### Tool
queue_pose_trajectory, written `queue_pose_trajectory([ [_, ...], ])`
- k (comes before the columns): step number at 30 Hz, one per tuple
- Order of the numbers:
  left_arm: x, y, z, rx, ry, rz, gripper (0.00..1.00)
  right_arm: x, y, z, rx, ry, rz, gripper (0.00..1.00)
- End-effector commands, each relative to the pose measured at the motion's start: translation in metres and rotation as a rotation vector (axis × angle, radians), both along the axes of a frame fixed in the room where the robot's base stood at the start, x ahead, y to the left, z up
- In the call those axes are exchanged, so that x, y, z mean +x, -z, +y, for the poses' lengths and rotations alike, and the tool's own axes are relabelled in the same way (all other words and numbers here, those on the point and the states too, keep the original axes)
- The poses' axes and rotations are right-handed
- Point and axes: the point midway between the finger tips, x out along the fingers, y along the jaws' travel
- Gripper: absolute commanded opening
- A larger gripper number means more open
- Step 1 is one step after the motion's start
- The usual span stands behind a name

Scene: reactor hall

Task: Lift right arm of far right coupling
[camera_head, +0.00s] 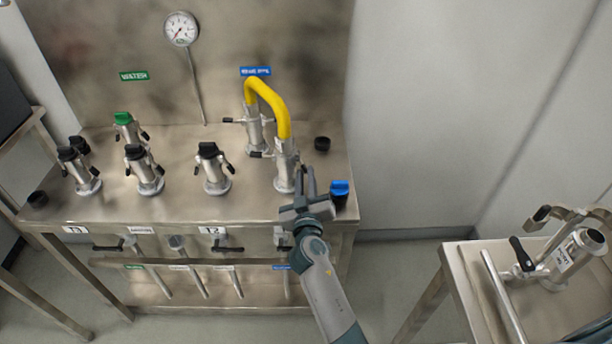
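The far right coupling (286,172) is a metal fitting standing upright on the steel bench, with the front end of a yellow hose (284,112) on top. Its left arm (261,155) sticks out to the left. Its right arm is hidden or merges with my gripper, so I cannot tell its position. My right gripper (308,180) is just right of this coupling, its fingers pointing away from me and close together. I cannot tell whether anything is between them. My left gripper is not in view.
A second hose coupling (254,130) stands behind. A blue-capped fitting (340,191) is close right of my gripper, with a black cap (322,144) behind it. Several capped couplings stand to the left. A side table (471,285) with a metal fitting is at the right.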

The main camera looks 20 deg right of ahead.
Motion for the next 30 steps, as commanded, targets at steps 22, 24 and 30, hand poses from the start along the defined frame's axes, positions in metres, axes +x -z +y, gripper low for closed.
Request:
queue_pose_trajectory([
  [22, -0.008, 0.000, -0.001, 0.002, -0.001, 0.020, 0.34, -0.002, -0.004, -0.006, -0.104, 0.001, 0.029, 0.00],
  [24, -0.014, 0.002, 0.001, 0.005, 0.000, 0.034, 0.34, -0.002, -0.005, -0.009, -0.143, 0.001, 0.041, 0.00],
  [30, -0.036, 0.006, 0.008, 0.020, -0.002, 0.089, 0.34, -0.004, -0.011, -0.016, -0.292, 0.002, 0.083, 0.00],
])
